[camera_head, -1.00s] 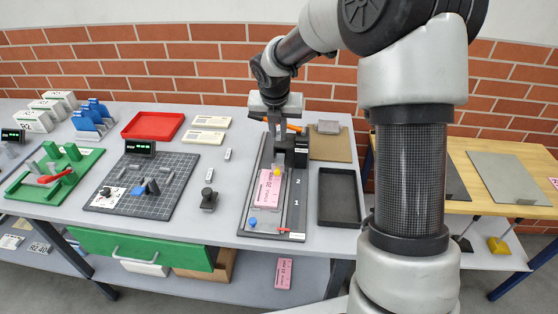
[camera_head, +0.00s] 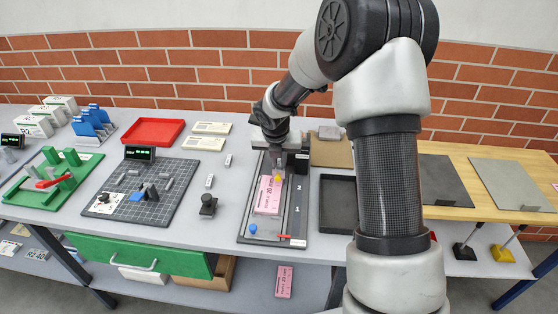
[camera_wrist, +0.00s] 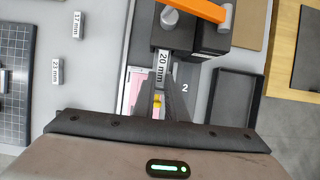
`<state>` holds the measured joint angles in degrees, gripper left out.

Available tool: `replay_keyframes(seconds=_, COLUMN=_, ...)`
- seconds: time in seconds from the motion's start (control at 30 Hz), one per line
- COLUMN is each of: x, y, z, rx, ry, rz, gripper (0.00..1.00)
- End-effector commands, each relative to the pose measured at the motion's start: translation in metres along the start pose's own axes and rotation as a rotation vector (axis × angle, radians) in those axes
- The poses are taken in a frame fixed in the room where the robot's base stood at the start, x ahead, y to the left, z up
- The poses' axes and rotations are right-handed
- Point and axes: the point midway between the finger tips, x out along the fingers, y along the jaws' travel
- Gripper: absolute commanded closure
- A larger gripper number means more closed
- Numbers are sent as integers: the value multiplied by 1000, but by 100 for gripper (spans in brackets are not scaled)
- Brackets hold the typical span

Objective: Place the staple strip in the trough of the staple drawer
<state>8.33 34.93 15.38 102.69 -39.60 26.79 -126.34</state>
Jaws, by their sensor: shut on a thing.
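My gripper (camera_wrist: 162,88) is shut on a small white staple strip (camera_wrist: 162,70) labelled 20 mm, which shows just past the fingertips in the wrist view. In the head view, the gripper is low at the front of the black stapler head (camera_head: 297,160), and its fingers are hard to make out. The stapler stands at the back of a grey bed (camera_head: 285,215) with a pink stack (camera_head: 268,195) on it. A small yellow part (camera_wrist: 158,99) shows between my fingers. The drawer's trough is not clear, so I cannot tell whether the strip touches it.
Two other strips, a 17 mm one (camera_wrist: 77,24) and another (camera_wrist: 56,71), lie left of the stapler. The orange handle (camera_wrist: 197,9) stands above the stapler head. An empty black tray (camera_head: 338,203) is right of the bed. A black knob (camera_head: 208,205) stands left.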

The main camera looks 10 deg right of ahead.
Motion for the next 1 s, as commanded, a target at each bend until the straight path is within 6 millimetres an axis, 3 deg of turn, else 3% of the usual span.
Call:
replay_keyframes(seconds=0.4, x=9, y=0, z=-4, rx=1, ry=1, rz=-1, gripper=100)
replay_keyframes(seconds=0.43, x=9, y=0, z=-4, rx=1, ry=1, rz=-1, gripper=83)
replay_keyframes(seconds=0.53, x=9, y=0, z=-4, rx=1, ry=1, rz=-1, gripper=70)
replay_keyframes(seconds=0.83, x=7, y=0, z=-3, rx=1, ry=0, rz=0, gripper=70)
replay_keyframes(seconds=1.0, x=-11, y=0, z=2, rx=0, ry=-2, rz=1, gripper=70)
